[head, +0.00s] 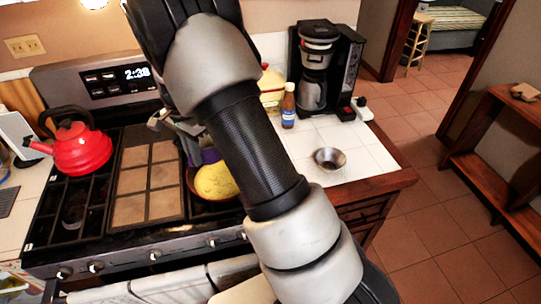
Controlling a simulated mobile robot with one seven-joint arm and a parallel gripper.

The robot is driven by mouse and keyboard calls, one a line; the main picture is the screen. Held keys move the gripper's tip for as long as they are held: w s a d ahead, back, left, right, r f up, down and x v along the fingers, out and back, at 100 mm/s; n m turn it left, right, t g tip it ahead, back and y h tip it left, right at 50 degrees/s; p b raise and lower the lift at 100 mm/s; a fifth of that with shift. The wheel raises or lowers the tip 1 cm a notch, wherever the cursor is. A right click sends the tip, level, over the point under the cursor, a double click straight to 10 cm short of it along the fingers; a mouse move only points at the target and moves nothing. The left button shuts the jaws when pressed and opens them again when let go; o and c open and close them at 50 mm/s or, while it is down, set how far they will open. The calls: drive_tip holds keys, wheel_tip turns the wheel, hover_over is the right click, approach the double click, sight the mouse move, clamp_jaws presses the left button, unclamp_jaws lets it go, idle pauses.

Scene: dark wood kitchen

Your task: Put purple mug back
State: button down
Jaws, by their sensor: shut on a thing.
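My arm crosses the middle of the head view and hides much of the stove's right side. My gripper (183,129) shows only in part, at the left edge of the arm, above the right side of the stove. It is shut on the purple mug (208,155), of which only a small purple patch shows beside the arm. The rest of the mug and the fingertips are hidden. I cannot tell how far the mug is above the stove.
A red kettle (80,150) stands on the left burners. A brown pan (191,180) with a yellow item (215,181) is just below the mug. The white tiled counter right of the stove holds a metal bowl (329,159), a sauce bottle (288,108) and a coffee maker (317,65).

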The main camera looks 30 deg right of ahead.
drive_tip(key=w+d+f+n+b, duration=0.1)
drive_tip(key=d+f+n+b, duration=0.3)
drive_tip(key=d, duration=1.3)
drive_tip(key=w+d+n+b, duration=0.1)
drive_tip(key=d+n+b, duration=0.35)
drive_tip(key=d, duration=1.15)
drive_tip(key=shift+n, duration=0.75)
drive_tip(key=f, duration=0.1)
drive_tip(key=f+p, duration=0.1)
drive_tip(key=f, duration=0.3)
drive_tip(key=shift+s+d+p, duration=0.15)
drive_tip(key=shift+d+p, duration=0.2)
drive_tip(key=shift+f, duration=2.15)
drive_tip(key=shift+f, duration=0.2)
drive_tip(key=c, duration=1.9)
unclamp_jaws()
drive_tip(key=shift+o, duration=0.2)
